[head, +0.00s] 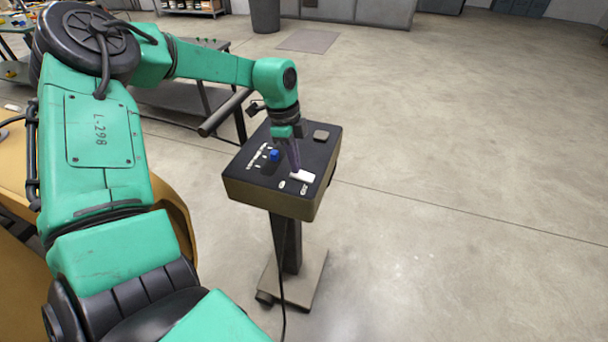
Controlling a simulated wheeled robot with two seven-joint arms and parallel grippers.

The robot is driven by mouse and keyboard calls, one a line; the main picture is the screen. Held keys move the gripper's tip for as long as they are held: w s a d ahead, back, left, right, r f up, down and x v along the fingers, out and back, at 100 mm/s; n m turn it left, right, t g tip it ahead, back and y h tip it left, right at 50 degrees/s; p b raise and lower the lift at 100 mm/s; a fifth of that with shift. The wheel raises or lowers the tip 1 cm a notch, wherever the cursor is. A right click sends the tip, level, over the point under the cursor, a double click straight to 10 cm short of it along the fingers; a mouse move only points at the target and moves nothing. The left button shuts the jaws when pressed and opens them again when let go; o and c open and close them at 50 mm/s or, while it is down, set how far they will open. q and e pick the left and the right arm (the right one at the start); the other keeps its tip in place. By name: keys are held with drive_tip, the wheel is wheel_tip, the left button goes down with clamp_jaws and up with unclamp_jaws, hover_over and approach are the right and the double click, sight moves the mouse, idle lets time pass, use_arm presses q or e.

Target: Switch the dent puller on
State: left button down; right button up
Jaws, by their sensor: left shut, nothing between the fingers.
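The dent puller (264,195) is a dark box with a black top panel and an olive-brown front, standing on a post with a wheeled base. My left gripper (296,169) is shut and points down over the panel. Its tips are at or just above the white part, right of the blue knob; I cannot tell whether they touch. The gripper hides part of the panel behind it. My right gripper is not in view.
A dark cable (279,270) hangs from the box to the floor. A workbench (180,98) stands behind my left arm at the back left. A dark bin (265,15) and cabinets (358,12) stand at the back. The concrete floor to the right is clear.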

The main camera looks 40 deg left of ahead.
use_arm(q)
drive_tip(key=shift+f+b, duration=0.35)
drive_tip(key=shift+f, duration=0.05)
drive_tip(key=shift+r+p, duration=2.15)
drive_tip(key=shift+r, duration=1.45)
drive_tip(key=shift+f, duration=0.1)
